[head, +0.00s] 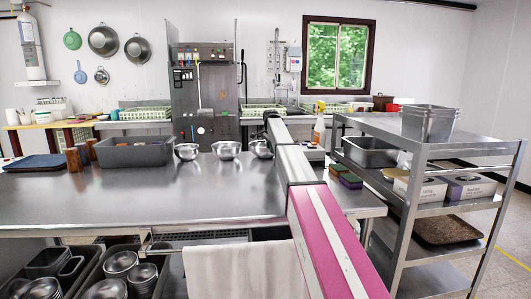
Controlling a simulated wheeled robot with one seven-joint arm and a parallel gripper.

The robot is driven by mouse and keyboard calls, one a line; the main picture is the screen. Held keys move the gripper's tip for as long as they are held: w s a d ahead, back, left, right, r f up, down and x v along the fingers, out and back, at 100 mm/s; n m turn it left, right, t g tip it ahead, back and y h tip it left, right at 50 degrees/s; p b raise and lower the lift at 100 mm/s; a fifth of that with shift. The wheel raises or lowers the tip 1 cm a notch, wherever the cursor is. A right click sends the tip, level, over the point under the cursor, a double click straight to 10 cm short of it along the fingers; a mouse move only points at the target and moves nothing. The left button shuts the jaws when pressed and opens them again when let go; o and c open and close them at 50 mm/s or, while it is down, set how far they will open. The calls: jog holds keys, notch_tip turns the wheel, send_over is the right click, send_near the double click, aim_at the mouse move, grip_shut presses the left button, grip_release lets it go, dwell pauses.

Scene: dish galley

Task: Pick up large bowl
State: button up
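Three shiny steel bowls stand in a row near the far edge of the steel table (130,190). They are the left bowl (186,152), the middle bowl (227,150) and the right bowl (258,149), which my arm partly hides. The middle one looks slightly larger, but I cannot tell surely which is the large bowl. More steel bowls (121,262) lie in a grey bin below the table. My pink and white arm reaches from the bottom right over the table toward the right bowl. My gripper cannot be made out.
A grey bin (134,156) stands left of the bowls, with brown tumblers (74,159) and a dark blue tray (36,163) farther left. A steel shelf cart (424,146) stands at right. The table's near middle is clear. A white towel (240,271) hangs at the front.

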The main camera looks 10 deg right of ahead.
jog(key=shift+w+f, duration=0.1)
jog(key=shift+f, duration=0.55)
jog(key=shift+c, duration=0.3)
grip_shut()
jog(key=shift+r, duration=0.1)
